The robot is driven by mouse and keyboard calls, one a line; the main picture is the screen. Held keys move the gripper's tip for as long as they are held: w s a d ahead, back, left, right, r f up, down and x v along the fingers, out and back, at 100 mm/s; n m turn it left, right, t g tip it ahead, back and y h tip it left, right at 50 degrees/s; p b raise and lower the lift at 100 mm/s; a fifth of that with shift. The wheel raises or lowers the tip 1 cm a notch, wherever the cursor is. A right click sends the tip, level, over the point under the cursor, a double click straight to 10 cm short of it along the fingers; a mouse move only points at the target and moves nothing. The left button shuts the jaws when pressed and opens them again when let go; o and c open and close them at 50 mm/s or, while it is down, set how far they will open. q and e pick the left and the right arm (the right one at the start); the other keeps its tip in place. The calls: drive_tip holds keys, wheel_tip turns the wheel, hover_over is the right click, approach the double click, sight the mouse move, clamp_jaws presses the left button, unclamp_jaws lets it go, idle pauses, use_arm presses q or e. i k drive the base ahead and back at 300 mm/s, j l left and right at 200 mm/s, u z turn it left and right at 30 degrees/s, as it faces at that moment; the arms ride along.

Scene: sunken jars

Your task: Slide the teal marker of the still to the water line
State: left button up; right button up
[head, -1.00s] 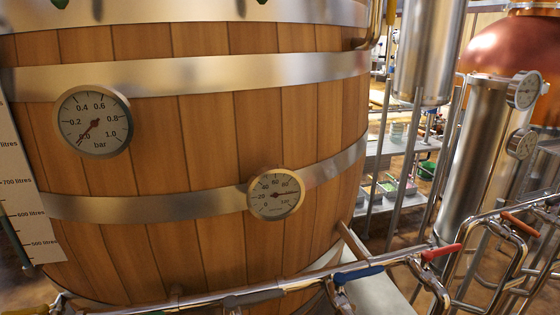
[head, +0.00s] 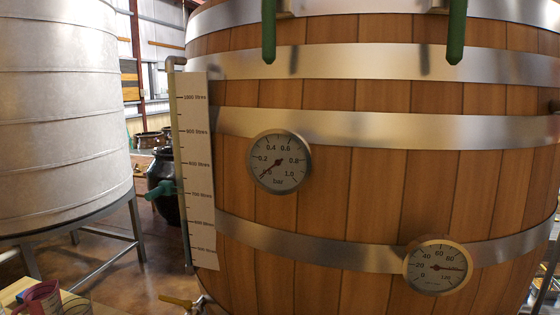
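The still is a large wooden vat (head: 380,190) with metal hoops. A white litre scale (head: 197,150) stands upright along its left side, with marks from about 500 at the bottom to about 1000 near the top. A thin upright gauge tube (head: 186,235) runs along the scale's left edge. The teal marker (head: 161,189) sticks out to the left of the tube, near the 700 litre mark. The water line in the tube is too small to make out surely.
A pressure dial (head: 279,162) and a temperature dial (head: 437,267) are on the vat. A brass tap (head: 178,301) is below the scale. A pale tank (head: 65,120) stands left. Brown floor shows between.

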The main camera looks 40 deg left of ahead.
sight(167, 188)
drive_tip(key=k+j+u, duration=0.1)
drive_tip(key=j+u, duration=0.25)
drive_tip(key=j, duration=0.85)
drive_tip(key=j+u, duration=0.3)
drive_tip(key=j, duration=0.95)
drive_tip(key=i, duration=0.05)
